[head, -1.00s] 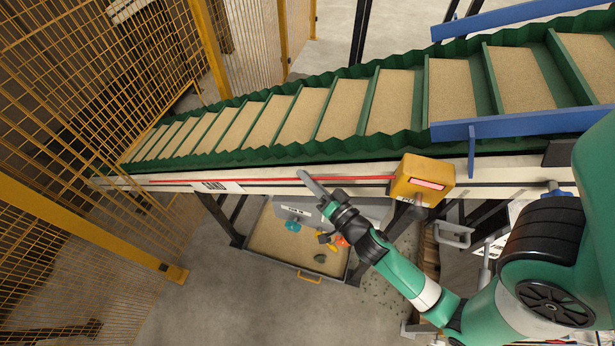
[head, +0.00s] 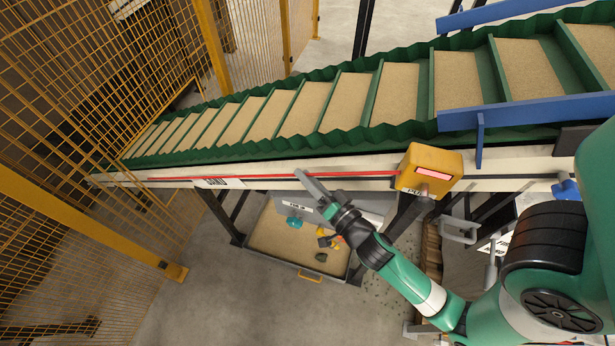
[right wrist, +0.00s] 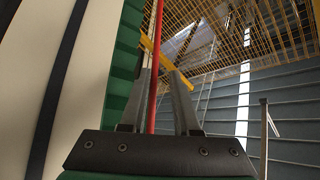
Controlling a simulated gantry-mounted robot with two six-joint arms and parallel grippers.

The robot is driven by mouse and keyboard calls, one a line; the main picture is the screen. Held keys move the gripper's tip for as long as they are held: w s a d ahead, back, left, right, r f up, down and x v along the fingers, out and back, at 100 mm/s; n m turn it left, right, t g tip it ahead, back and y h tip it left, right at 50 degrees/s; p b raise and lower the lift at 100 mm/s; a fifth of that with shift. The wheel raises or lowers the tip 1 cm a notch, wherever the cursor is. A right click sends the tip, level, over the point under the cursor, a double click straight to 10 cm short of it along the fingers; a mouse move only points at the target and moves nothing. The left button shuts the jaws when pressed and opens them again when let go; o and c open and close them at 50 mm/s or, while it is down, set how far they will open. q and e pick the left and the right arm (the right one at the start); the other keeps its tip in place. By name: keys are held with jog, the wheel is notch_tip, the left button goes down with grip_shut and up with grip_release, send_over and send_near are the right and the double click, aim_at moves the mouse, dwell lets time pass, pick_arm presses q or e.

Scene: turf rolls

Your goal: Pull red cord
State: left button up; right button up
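The red cord (head: 280,175) runs taut along the front side of the conveyor into a yellow box (head: 430,170) with a red panel. My right gripper (head: 305,181) is at the cord, left of the yellow box. In the right wrist view, the red cord (right wrist: 153,75) passes between the two grey fingers of my right gripper (right wrist: 160,95). The fingers are apart, with a gap beside the cord, and the cord lies nearer the left finger. My left gripper is not in view.
The conveyor's green cleated belt (head: 340,130) carries sand behind the cord. Blue guards (head: 530,112) stand at the right. A sand-filled bin (head: 275,235) with small items sits below the conveyor. Yellow mesh fencing (head: 90,215) closes off the left.

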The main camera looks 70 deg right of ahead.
jog(key=b+v, duration=0.5)
jog(key=v, duration=0.6)
jog(key=shift+s+a, duration=0.2)
jog(key=shift+s, duration=0.05)
dwell(0.3)
